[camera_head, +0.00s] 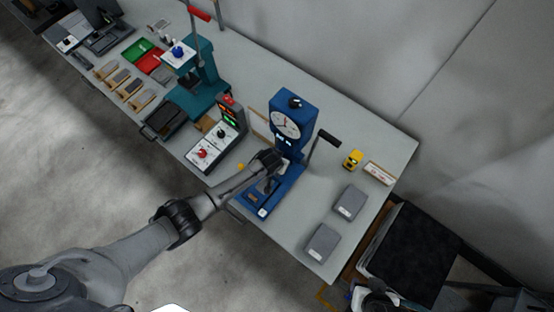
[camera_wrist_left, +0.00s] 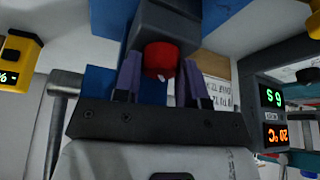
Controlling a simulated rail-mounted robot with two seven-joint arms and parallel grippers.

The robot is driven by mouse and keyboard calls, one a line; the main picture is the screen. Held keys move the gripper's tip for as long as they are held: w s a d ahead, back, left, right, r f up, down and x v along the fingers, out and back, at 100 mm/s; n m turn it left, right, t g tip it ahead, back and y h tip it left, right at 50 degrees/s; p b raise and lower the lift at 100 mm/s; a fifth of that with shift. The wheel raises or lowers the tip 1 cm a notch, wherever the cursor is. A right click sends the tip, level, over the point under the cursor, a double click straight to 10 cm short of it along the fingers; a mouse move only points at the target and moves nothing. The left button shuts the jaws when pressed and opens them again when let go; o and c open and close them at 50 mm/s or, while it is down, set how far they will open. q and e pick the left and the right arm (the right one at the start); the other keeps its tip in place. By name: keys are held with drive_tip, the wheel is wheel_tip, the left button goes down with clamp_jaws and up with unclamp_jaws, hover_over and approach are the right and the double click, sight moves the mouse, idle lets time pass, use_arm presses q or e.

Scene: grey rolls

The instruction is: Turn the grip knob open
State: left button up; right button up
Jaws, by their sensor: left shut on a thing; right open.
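A blue testing machine (camera_head: 290,110) with a round white dial stands on the bench. My left gripper (camera_head: 272,165) reaches in at the machine's front, below the dial. In the left wrist view, a red knob (camera_wrist_left: 160,60) sits under a dark grey block (camera_wrist_left: 165,25). The two fingers of my left gripper (camera_wrist_left: 161,88) stand on either side of the knob and are shut on it. The knob is hidden behind my gripper in the head view. My right gripper (camera_head: 374,297) is open, low at the bottom edge of the head view, away from the machine.
A control box (camera_head: 217,145) with lit displays stands left of the machine. A dark-gripped lever (camera_head: 328,138) sticks out on its right. A yellow device (camera_head: 353,159) and two grey blocks (camera_head: 348,202) lie on the right bench. A teal press (camera_head: 197,80) stands further left.

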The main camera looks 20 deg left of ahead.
use_arm(q)
drive_tip(key=shift+n+y, duration=0.3)
drive_tip(key=shift+n, duration=0.3)
drive_tip(key=shift+p, duration=0.3)
drive_tip(key=shift+n, duration=0.3)
drive_tip(key=o, duration=0.9)
drive_tip(key=shift+o, duration=0.2)
drive_tip(key=shift+r, duration=0.15)
drive_tip(key=shift+s+r, duration=0.15)
drive_tip(key=shift+r, duration=0.1)
drive_tip(key=p+v, duration=0.1)
drive_tip(key=v, duration=1.2)
